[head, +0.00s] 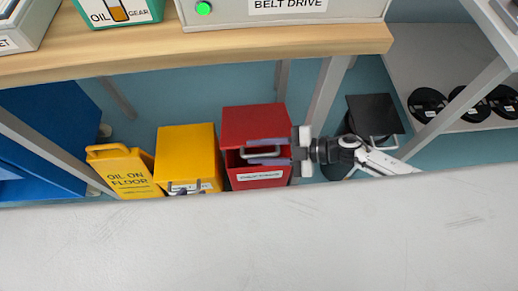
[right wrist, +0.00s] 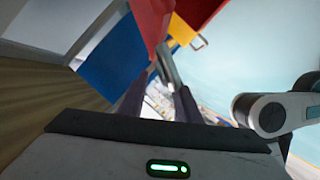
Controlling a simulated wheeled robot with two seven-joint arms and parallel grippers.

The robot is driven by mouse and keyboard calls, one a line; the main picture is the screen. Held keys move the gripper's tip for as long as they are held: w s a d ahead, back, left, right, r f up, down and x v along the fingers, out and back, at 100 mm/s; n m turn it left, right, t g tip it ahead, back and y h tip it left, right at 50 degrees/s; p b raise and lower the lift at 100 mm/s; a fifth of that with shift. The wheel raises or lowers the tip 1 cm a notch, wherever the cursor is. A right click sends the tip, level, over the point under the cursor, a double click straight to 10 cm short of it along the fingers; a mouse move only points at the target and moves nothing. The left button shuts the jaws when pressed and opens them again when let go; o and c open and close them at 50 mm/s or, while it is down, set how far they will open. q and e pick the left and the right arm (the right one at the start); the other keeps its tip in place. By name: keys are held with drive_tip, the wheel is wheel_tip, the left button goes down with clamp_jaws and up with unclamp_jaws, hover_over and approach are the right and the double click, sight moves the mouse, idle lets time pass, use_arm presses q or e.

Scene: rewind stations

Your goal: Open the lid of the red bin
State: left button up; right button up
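The red bin (head: 246,178) stands on the floor below the wooden shelf, in the middle of the head view. Its red lid (head: 253,122) lies over the top; a dark gap shows under its front edge. A grey bar handle (head: 246,153) is at the lid's front. My right gripper (head: 268,152) reaches in from the right, its fingers apart above and below the handle. The right wrist view shows the handle (right wrist: 168,65) between the spread fingers (right wrist: 160,100); I cannot see contact.
A yellow bin (head: 187,150) and a yellow floor sign (head: 122,172) stand left of the red bin. A black-lidded bin (head: 374,113) is behind my right arm. The wooden shelf (head: 200,60) overhangs above. A grey surface (head: 260,245) fills the foreground.

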use_arm(q)
drive_tip(key=shift+w+a+r+p, duration=0.15)
drive_tip(key=shift+r+p, duration=0.15)
drive_tip(key=shift+p, duration=0.45)
use_arm(e)
drive_tip(key=v, duration=1)
drive_tip(key=shift+s, duration=0.1)
